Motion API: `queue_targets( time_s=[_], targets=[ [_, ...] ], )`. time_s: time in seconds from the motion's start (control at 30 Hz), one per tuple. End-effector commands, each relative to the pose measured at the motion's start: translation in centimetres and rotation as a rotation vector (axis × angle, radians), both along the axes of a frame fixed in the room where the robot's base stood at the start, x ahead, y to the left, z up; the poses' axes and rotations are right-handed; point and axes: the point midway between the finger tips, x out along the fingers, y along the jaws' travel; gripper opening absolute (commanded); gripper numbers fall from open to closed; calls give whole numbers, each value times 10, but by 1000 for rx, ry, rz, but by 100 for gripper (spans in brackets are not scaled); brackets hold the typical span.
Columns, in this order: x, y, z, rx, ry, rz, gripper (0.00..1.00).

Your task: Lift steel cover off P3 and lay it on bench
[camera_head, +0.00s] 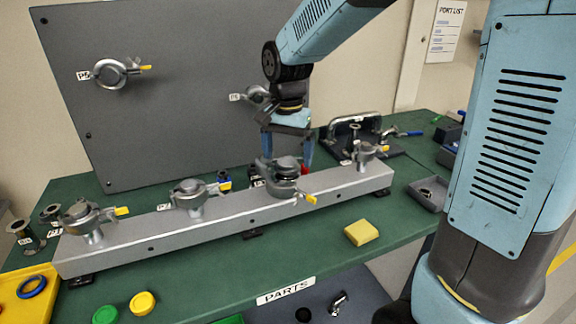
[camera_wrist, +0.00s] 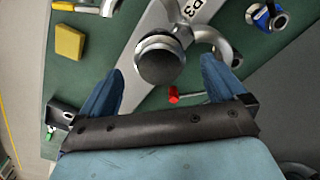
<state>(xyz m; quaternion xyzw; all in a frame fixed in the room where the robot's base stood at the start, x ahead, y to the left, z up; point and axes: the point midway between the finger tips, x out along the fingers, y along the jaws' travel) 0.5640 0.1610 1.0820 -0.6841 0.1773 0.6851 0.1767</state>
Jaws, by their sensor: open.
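The steel cover is a dark round disc with a bright rim in the wrist view (camera_wrist: 160,62). In the head view the cover (camera_head: 287,166) sits on top of the P3 port on the metal rail (camera_head: 225,221). A clamp (camera_wrist: 216,42) shows beside the port, its curved arm apart from the cover. The P3 label (camera_wrist: 201,10) shows at the top of the wrist view. My gripper (camera_head: 288,150) points down over the port, open, with its blue fingers on either side of the cover. Whether the fingers touch it cannot be told. The green bench (camera_head: 185,266) lies around the rail.
A yellow block (camera_head: 361,232) and a grey tray (camera_head: 427,194) lie on the bench at right. A clamped neighbouring port (camera_head: 189,197) stands left on the rail. A grey upright panel (camera_head: 170,120) is behind. Bare bench lies in front of the rail.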

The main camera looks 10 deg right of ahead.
Motion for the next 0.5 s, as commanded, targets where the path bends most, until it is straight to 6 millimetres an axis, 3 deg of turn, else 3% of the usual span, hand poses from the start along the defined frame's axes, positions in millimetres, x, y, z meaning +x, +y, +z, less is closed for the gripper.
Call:
queue_targets(
  time_s=[0.13, 0.37, 0.5],
  targets=[
    [0, 0, -12, 0, 0, 0, 98],
    [0, 0, -13, 0, -1, 0, 98],
    [0, 0, -13, 0, -1, 0, 87]
  ],
)
